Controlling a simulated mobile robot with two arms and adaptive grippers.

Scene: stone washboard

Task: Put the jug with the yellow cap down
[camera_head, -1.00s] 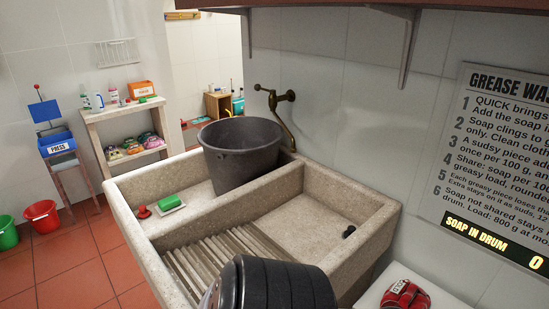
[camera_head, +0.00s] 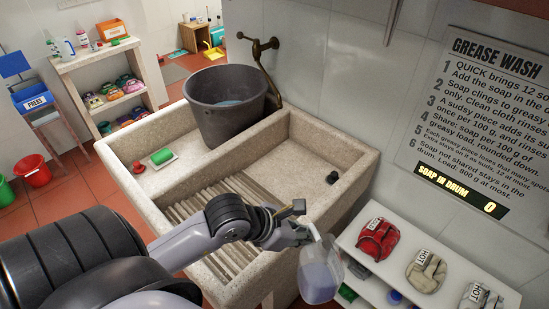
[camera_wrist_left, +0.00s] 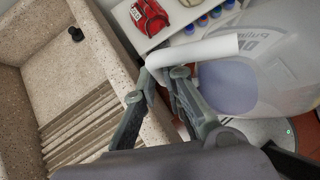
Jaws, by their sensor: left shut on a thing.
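My left gripper (camera_head: 308,232) is shut on the handle of a translucent jug (camera_head: 318,272) with bluish-purple liquid inside. The jug hangs in the air in front of the stone washboard's (camera_head: 352,190) right side, left of the white shelf. In the left wrist view the gripper's fingers (camera_wrist_left: 160,78) close around the pale handle bar, and the large clear jug body (camera_wrist_left: 270,75) fills the right side, with part of its printing showing. I cannot make out its cap. My right gripper is not in view.
The white shelf (camera_head: 440,297) at right carries a red bundle (camera_head: 377,239) and two pale bundles tagged HOT. A grey bucket (camera_head: 226,108) with water stands in the washboard's rear basin. The front basin is largely clear.

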